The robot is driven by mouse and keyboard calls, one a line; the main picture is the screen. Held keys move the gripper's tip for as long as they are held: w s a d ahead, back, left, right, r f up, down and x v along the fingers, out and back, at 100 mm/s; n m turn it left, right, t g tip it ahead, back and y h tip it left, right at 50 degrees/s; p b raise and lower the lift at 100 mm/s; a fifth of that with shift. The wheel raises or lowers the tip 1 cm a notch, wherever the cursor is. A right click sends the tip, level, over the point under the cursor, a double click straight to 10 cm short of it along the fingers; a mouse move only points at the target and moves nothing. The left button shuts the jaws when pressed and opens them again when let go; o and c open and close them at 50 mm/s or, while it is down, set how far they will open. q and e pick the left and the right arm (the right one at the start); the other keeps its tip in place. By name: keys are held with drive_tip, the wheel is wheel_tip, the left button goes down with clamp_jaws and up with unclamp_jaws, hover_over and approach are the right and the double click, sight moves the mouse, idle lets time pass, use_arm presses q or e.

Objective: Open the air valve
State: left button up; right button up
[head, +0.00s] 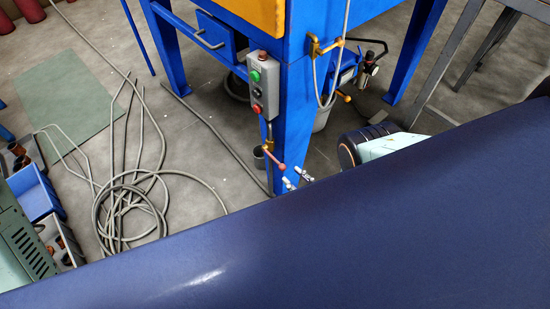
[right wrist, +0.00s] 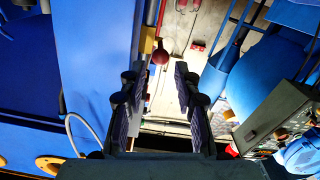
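The air valve is on the blue machine leg, below the grey button box. Its lever (head: 275,162) is pinkish red and slants down to the right to a round knob. In the right wrist view the red ball knob (right wrist: 160,57) shows just beyond the fingertips, in line with the gap between them. My right gripper (head: 297,179) is open, its two fingertips just right of and below the knob. In the right wrist view the open fingers (right wrist: 158,85) have nothing between them. No contact with the knob is visible. My left gripper is not in view.
A button box (head: 263,85) with green and red buttons sits above the valve. The blue machine leg (head: 290,120) stands close behind. A brass fitting with a hanging hose (head: 324,48) is to the right. Coiled hoses (head: 130,200) lie on the floor at left.

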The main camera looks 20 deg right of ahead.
sight(279, 163)
drive_tip(key=b+x, duration=0.2)
drive_tip(key=x, duration=0.4)
drive_tip(key=shift+w+a, duration=0.3)
drive_tip(key=shift+w, duration=0.4)
drive_tip(key=shift+c, duration=0.4)
clamp_jaws()
